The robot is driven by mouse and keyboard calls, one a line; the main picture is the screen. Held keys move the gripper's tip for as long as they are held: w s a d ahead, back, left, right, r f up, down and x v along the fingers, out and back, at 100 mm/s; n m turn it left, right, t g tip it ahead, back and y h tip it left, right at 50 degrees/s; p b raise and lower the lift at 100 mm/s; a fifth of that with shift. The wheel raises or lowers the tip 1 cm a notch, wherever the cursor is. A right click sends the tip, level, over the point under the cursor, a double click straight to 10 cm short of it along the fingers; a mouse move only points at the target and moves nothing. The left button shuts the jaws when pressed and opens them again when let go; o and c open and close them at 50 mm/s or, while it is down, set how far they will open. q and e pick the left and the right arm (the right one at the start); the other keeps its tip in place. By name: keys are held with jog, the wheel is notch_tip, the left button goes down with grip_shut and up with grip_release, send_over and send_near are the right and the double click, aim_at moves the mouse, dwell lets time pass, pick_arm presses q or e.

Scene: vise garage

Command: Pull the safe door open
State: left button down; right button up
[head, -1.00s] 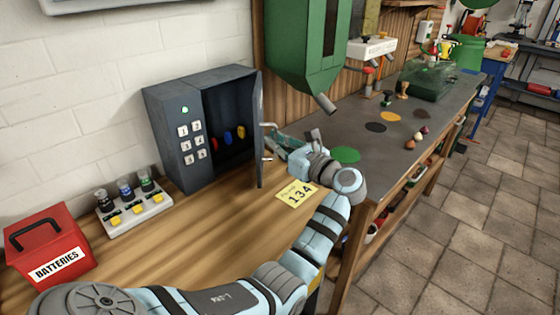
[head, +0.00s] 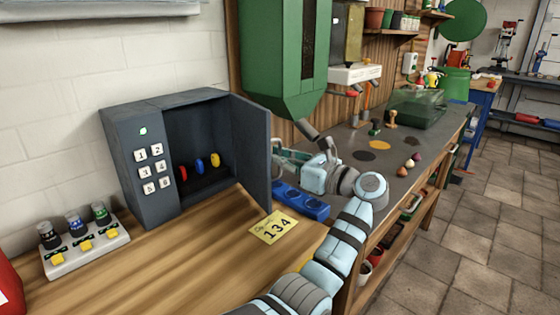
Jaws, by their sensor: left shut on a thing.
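The dark grey safe (head: 150,205) stands on the wooden bench against the wall. Its door (head: 250,152) stands wide open, hinged on the right, with its inner face showing. Inside are a red, a blue and a yellow piece (head: 200,165). The safe's front panel has number keys (head: 149,153) and a lit green lamp (head: 143,132). My left gripper (head: 284,160) is at the outer side of the door, shut on the door handle. The handle and fingertips are mostly hidden behind the door. My right gripper is not in view.
A yellow note reading 134 (head: 272,228) lies in front of the door. A blue block (head: 300,202) lies below my gripper. A panel with three jars and yellow buttons (head: 85,248) stands left of the safe. A green hopper (head: 285,60) hangs behind.

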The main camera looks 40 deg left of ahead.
pick_arm(q)
jog(key=shift+w, duration=0.1)
jog(key=c, duration=2)
grip_release()
jog(key=d, duration=1.2)
jog(key=shift+w, duration=0.1)
